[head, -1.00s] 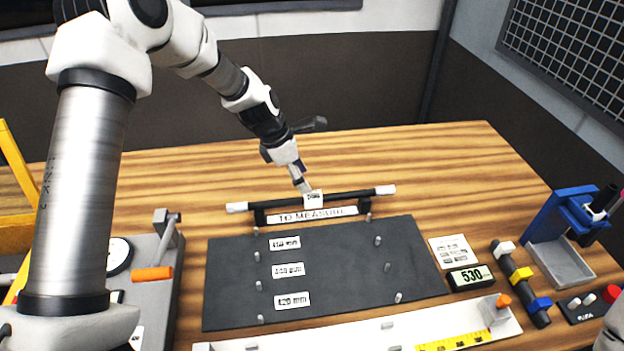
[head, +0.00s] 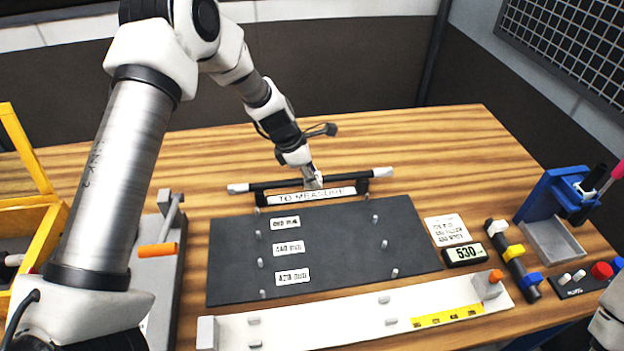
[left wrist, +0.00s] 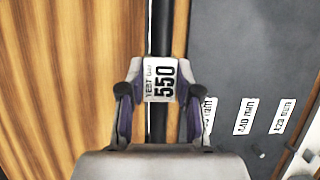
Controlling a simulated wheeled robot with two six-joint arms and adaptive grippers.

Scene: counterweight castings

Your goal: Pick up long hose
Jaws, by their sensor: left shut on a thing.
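The long hose (head: 350,176) is a thin black tube with white end caps. It lies across the stand with the "TO MEASURE" label (head: 317,195), at the back of the black mat. My left gripper (head: 313,181) reaches down from above and is shut on the hose near its middle. In the left wrist view the hose (left wrist: 162,45) runs up the picture, and its white "550" tag (left wrist: 160,79) sits between the fingers (left wrist: 160,90). The hose appears to be at stand height; I cannot tell a gap. My right gripper is not in view.
The black mat (head: 340,235) has short pegs and length labels. In front lies a white measuring rail (head: 350,318) with a yellow scale. A "530" display (head: 466,253), a banded black tube (head: 515,262) and a blue holder (head: 550,195) stand right. A yellow-framed bin (head: 45,235) is left.

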